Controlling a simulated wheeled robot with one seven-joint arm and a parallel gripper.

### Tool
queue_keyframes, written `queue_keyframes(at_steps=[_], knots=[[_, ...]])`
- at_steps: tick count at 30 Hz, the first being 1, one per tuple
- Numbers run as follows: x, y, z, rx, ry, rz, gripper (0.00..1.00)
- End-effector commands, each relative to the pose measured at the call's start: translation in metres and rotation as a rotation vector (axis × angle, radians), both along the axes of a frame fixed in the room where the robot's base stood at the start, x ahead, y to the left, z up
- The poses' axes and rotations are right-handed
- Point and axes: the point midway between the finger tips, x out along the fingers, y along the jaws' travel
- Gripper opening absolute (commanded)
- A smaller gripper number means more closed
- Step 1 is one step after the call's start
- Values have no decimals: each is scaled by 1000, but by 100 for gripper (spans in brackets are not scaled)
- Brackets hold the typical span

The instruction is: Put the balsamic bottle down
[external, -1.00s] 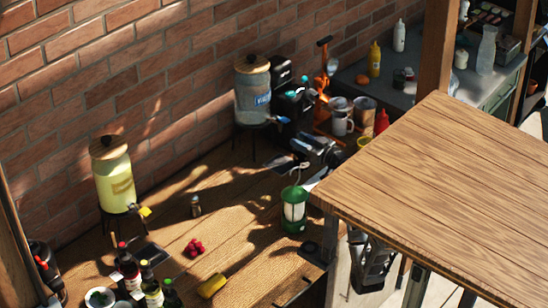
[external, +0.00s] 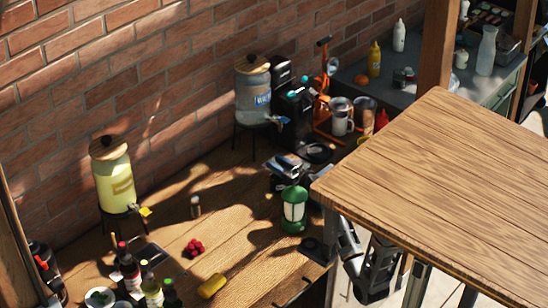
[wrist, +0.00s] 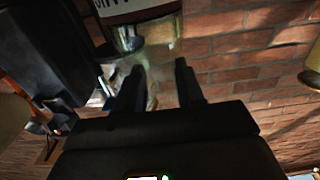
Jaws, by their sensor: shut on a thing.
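My gripper (external: 287,163) is over the wooden counter, behind the green lantern, in the external view. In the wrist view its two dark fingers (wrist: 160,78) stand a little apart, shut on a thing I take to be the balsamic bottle. Several dark bottles (external: 150,287) stand at the counter's lower left, well away from my gripper.
The green lantern (external: 294,210) stands close in front of my gripper. The water dispenser (external: 252,95) is behind it, beside a black machine (external: 293,115). A yellow drink dispenser (external: 116,182), small shaker (external: 195,207) and red berries (external: 195,248) stand left. Bare counter (external: 225,190) lies between.

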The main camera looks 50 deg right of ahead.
Motion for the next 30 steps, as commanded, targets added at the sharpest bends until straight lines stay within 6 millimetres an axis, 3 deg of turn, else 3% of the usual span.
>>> queue_keyframes(at_steps=[11,12,19,30], knots=[[0,0,-3,-1,-3,0,0],[0,0,-2,0,-1,1,41],[0,0,-2,0,-1,1,63],[-3,0,0,0,0,0,63]])
